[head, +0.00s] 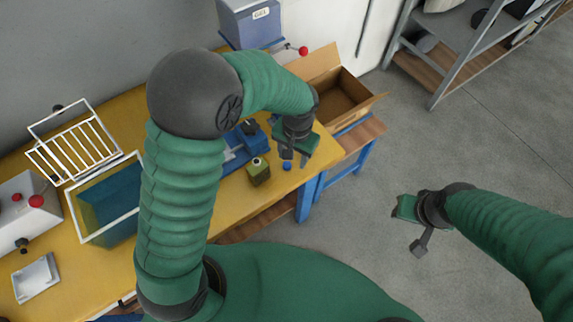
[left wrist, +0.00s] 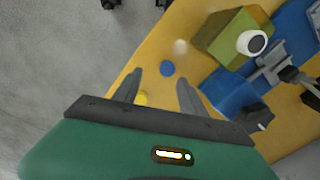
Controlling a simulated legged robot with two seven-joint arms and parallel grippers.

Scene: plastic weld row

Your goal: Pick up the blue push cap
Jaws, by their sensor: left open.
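The blue push cap (head: 287,166) is a small round blue piece on the yellow bench top, near its front edge. It also shows in the left wrist view (left wrist: 167,68), just beyond the fingertips and roughly between their lines. My left gripper (head: 294,157) is over the bench just behind the cap in the head view. In the left wrist view its two fingers (left wrist: 160,77) are apart with nothing held. My right gripper (head: 411,235) hangs over the floor, away from the bench; its finger gap is not clear.
An olive-green block (head: 258,174) with a round white-rimmed top stands left of the cap, beside a blue fixture (left wrist: 240,98). An open cardboard box (head: 345,97) stands at the bench's right end. A wire rack (head: 75,150) is left.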

